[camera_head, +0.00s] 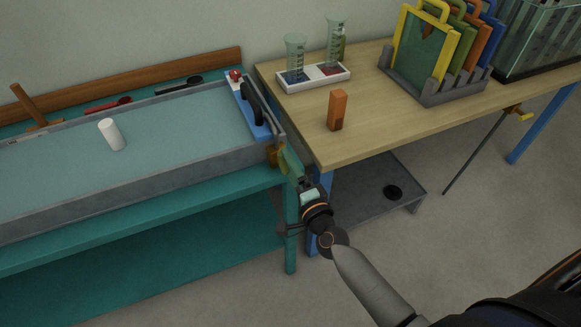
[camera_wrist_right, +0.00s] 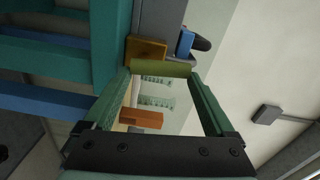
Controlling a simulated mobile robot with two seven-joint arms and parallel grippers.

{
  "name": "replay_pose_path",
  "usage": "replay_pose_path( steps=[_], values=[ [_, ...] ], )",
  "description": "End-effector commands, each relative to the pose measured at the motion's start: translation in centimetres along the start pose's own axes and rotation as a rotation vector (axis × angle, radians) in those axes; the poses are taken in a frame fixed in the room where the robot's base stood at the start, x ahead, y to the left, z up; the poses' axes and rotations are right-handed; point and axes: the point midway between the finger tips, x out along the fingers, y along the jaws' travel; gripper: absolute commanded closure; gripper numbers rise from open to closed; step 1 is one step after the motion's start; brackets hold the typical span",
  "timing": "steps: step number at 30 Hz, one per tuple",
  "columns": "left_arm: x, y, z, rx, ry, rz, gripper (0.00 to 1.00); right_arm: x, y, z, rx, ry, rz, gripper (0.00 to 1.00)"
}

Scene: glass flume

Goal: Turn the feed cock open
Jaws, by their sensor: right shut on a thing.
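The feed cock sits at the right end of the long grey flume tank (camera_head: 180,170). Its brass-coloured body (camera_head: 271,155) is on the end wall and also shows in the right wrist view (camera_wrist_right: 147,49). Its olive-green lever (camera_wrist_right: 160,69) lies across between my right gripper's two green fingers in that view. My right gripper (camera_head: 289,160) is shut on this lever, one fingertip at each side. In the head view the fingers largely hide the lever. My left gripper is not in view.
A wooden table (camera_head: 370,135) stands close right of the flume, with an orange block (camera_head: 338,110), a white tray of cylinders (camera_head: 313,78) and a rack of coloured frames (camera_head: 440,90). A low grey platform (camera_head: 370,195) is below.

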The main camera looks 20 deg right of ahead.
Motion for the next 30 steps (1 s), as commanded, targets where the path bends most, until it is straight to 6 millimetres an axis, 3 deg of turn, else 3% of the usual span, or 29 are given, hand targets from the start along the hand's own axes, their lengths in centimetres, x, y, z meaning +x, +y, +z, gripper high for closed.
replay_pose_path(
  steps=[3, 14, 30],
  values=[
    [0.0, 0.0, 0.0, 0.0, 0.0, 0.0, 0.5, -0.1, 0.1, 0.1, 0.0, -0.001, 0.002, 0.0],
    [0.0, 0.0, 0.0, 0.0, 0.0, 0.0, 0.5, -0.7, 0.1, 0.0, -0.001, -0.001, 0.002, 0.0],
    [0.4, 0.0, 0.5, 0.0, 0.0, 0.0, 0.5, -10.3, 0.2, 0.1, -0.002, -0.003, 0.004, 0.0]
  ],
)
